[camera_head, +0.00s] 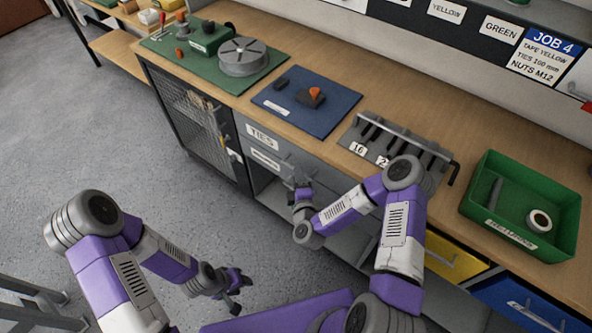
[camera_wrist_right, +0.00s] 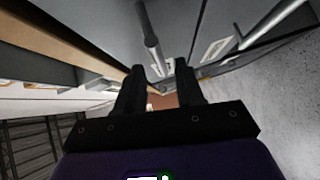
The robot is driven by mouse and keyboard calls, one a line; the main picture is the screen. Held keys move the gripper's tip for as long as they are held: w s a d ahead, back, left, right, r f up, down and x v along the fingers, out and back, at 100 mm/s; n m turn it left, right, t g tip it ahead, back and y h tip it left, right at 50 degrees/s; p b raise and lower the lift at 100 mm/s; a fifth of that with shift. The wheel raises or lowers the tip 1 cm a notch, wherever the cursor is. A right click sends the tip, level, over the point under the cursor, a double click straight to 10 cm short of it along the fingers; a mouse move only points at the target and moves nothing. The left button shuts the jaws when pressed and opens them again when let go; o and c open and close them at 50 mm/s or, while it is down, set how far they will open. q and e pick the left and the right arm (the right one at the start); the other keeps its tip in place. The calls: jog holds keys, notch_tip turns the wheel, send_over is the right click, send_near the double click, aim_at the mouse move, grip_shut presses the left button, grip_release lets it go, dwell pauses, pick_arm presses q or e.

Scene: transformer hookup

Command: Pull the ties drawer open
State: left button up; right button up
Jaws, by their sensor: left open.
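The ties drawer (camera_head: 262,137) is a grey drawer with a TIES label, just under the bench top, and it looks shut. My right gripper (camera_head: 302,188) is in front of the drawer stack, near its right part. In the right wrist view my right gripper (camera_wrist_right: 161,70) is open, its two dark fingers apart and nothing visibly held. A grey bar handle (camera_wrist_right: 151,38), apparently the upper drawer's, lies ahead of the fingers, in line with the gap; I cannot tell whether it touches them. My left gripper (camera_head: 234,291) is open and empty, low over the floor.
A second labelled drawer (camera_head: 265,158) sits directly below, with its own handle (camera_wrist_right: 272,25). The bench top holds a blue mat (camera_head: 335,112), a grey tool holder (camera_head: 370,150) and a green returns bin (camera_head: 480,215). A mesh-fronted cabinet (camera_head: 190,115) stands left. Floor in front is clear.

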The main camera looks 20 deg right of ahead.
jog(key=shift+w+d+f+b, duration=0.1)
jog(key=shift+w+f+b, duration=0.1)
jog(key=shift+w, duration=0.9)
jog(key=shift+w+d+f+b, duration=0.1)
jog(key=shift+w+f+b, duration=0.1)
jog(key=shift+w, duration=0.85)
grip_shut()
